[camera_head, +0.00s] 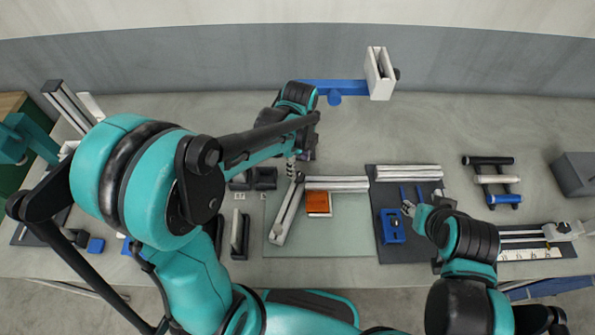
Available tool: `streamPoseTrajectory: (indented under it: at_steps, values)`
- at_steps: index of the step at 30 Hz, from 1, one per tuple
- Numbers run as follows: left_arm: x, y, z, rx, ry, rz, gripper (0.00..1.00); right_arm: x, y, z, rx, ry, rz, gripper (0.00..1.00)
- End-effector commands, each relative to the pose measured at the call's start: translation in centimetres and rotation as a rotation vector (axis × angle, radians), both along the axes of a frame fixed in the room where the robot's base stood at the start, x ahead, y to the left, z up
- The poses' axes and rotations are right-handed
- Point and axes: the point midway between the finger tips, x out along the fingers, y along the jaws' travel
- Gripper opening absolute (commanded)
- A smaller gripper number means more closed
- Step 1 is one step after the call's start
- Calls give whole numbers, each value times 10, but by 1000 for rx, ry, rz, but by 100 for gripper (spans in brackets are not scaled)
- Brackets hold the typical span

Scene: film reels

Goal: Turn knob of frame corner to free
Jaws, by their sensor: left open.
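Two pale frame rails meet in a corner on a greenish glass plate (345,236) at the middle of the table. One rail (338,184) runs to the right; the other rail (286,217) slants down to the left. My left gripper (293,172) is open and points down at the corner where the rails meet. It and its arm hide the knob, so I cannot tell whether it touches it. An orange block (317,203) lies inside the corner. My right gripper (408,208) is over the dark mat, near a blue fixture (392,227); its fingers are too small to read.
A dark mat (405,254) with another pale rail (408,173) lies right of the glass. A rack of rollers (490,180) and a grey box (575,174) stand farther right. A blue bar with a white holder (379,75) is at the back. Dark blocks (240,235) stand left of the glass.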

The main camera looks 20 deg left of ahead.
Motion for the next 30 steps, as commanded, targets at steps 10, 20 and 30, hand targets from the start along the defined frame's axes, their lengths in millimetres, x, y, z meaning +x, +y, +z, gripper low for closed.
streamPoseTrajectory:
  at_steps: [10, 20, 30]
  values:
    - [1, 0, -52, -1, -2, 3, 54, 0, 0, -18, 0, 0, 0, 40]
    - [0, 0, -56, -1, -2, 4, 54, 0, 0, -18, 0, 0, 0, 40]
    - [0, 0, -56, -1, -2, 4, 4, 0, 0, -18, 0, 0, 0, 40]
